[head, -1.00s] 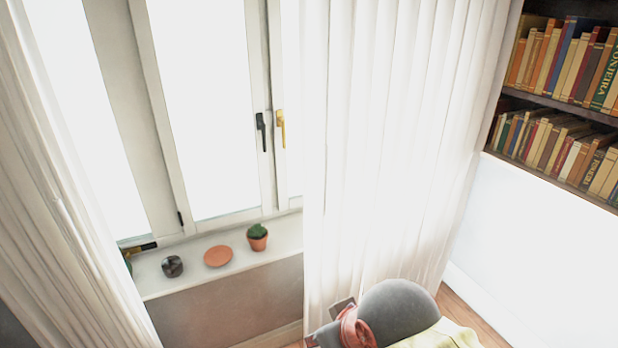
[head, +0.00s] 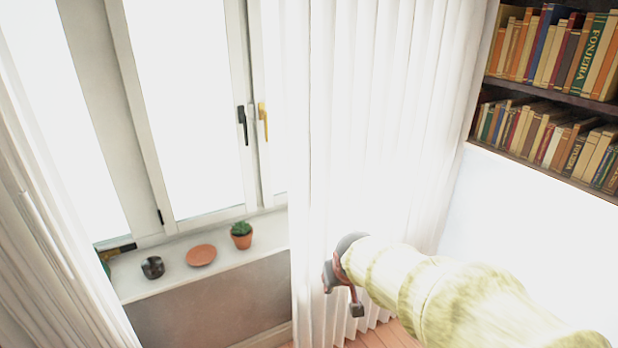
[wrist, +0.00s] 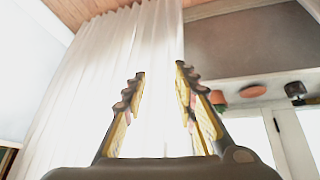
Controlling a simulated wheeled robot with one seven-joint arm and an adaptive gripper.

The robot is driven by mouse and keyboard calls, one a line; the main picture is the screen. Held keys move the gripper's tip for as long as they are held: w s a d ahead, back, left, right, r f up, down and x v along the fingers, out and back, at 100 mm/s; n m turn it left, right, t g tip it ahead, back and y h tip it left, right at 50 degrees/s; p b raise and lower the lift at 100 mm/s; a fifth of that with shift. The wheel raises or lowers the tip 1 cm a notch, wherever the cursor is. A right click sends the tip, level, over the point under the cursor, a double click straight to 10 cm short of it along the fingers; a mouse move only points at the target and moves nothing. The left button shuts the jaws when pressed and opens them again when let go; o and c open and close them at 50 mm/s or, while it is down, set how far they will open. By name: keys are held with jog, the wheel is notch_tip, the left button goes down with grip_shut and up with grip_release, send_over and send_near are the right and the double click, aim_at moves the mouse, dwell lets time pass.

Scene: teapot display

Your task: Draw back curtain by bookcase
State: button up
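The white pleated curtain by the bookcase (head: 372,130) hangs to the right of the window. It covers the stretch from the right window pane to near the bookcase. The bookcase (head: 470,120) stands at the right, with two rows of books in view. My gripper (head: 343,297) is in front of the curtain's lower part, close to its left edge. In the wrist view, which is upside down, my gripper (wrist: 160,72) has its two fingers apart. The curtain (wrist: 120,70) shows behind and between them. I cannot tell if the fingers touch the cloth.
A second curtain (head: 45,230) hangs at the left. The sill (head: 220,264) holds a dark cup (head: 152,267), a terracotta dish (head: 201,255) and a potted cactus (head: 241,235). The window has a black handle (head: 243,125) and a yellow one (head: 263,120).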

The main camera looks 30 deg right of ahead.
jog(key=w+d+f+t+h, duration=0.1)
jog(key=w+d+t, duration=0.2)
jog(key=w+d, duration=0.45)
jog(key=t+b, duration=0.1)
jog(key=t, duration=0.8)
send_near(310, 171)
jog(key=w, duration=0.3)
jog(key=shift+n, duration=0.4)
jog(key=shift+w+d+b, duration=0.2)
jog(key=shift+w+d, duration=0.15)
jog(key=shift+w, duration=0.9)
jog(key=shift+w+d+b, duration=0.25)
jog(key=shift+w+d, duration=0.15)
jog(key=shift+w, duration=0.9)
jog(key=shift+w+d+b, duration=0.2)
jog(key=shift+w+d, duration=0.15)
jog(key=shift+w, duration=0.9)
jog(key=shift+r, duration=0.1)
jog(key=shift+c, duration=1.2)
jog(key=c, duration=0.4)
grip_shut()
